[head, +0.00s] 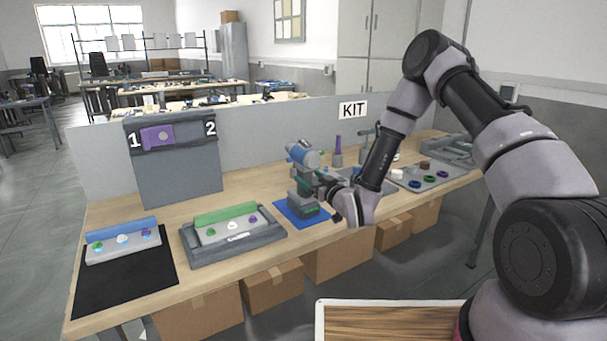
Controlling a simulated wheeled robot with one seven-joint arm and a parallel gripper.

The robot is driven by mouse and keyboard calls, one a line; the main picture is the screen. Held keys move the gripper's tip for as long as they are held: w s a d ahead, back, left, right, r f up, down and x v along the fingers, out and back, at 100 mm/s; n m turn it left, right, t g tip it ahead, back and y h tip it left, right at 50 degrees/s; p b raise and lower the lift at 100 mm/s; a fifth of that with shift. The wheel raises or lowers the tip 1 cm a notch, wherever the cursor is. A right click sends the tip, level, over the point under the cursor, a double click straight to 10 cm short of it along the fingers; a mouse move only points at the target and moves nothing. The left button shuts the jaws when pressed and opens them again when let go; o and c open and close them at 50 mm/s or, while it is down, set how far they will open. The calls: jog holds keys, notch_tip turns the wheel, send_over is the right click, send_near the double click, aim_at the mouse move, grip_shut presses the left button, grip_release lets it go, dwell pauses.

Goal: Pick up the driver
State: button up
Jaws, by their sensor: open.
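The driver (303,158) stands upright on a blue mat (287,213) near the front edge of the workbench. It has a blue and grey body on top and a grey base with some green below. My gripper (323,186) is open at the right side of the driver, at the height of its handle. The fingers are small and dark here, and partly merge with the driver. I cannot tell whether they reach around the handle or touch it.
Left of the driver, a grey tray (262,241) holds a green-topped block, and a black mat (95,292) carries a blue-topped one. A grey panel (178,180) stands behind. Several parts and trays (408,184) lie to the right, by the KIT divider (255,150).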

jog(key=x, duration=0.4)
jog(key=shift+a, duration=0.15)
jog(key=c, duration=1.3)
grip_shut()
jog(key=shift+r, duration=0.1)
